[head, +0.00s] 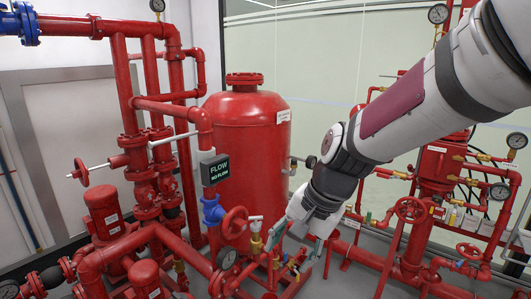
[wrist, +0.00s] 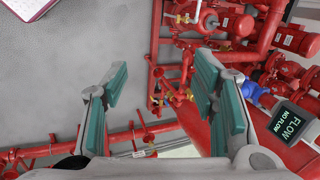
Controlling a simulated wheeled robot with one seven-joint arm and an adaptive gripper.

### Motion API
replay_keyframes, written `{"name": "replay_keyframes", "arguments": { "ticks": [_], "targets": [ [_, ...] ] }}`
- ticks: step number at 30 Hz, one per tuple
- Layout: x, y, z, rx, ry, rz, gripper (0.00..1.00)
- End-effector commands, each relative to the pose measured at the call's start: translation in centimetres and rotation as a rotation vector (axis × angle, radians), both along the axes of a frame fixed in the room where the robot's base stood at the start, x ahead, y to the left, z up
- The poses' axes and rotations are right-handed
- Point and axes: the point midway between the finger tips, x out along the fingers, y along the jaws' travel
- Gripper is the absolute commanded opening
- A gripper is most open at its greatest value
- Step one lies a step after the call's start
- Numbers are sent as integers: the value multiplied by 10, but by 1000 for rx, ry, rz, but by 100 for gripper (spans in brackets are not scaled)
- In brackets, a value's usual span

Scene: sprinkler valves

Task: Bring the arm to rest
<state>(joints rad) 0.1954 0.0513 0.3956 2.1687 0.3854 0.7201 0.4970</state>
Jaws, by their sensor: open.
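My gripper (head: 296,213) is at the end of my white arm, reaching down in the middle of the head view, in front of and to the right of the red tank. In the wrist view my gripper (wrist: 160,90) shows two teal-padded fingers spread apart with nothing between the pads. Beyond the fingers are grey floor, thin red pipes and small brass valves. In the head view the fingers partly overlap small valves and pipes behind them, and I cannot tell whether they touch.
A red tank (head: 246,150) stands at the centre. A FLOW / NO FLOW sign (head: 214,170) hangs left of it. Red handwheels (head: 235,222) and (head: 410,209) stand either side of my gripper. Red pumps (head: 105,215) fill the lower left. Open grey floor (wrist: 75,60) shows in the wrist view.

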Motion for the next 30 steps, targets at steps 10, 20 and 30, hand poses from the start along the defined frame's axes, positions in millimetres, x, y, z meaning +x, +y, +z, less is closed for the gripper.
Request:
{"name": "replay_keyframes", "arguments": {
  "ticks": [10, 20, 30],
  "targets": [
    [-80, -73, 64, -276, -222, 242, 53],
    [-154, -127, 89, -447, -359, 414, 53],
    [-173, -140, 90, -486, -387, 460, 53]
  ]
}}
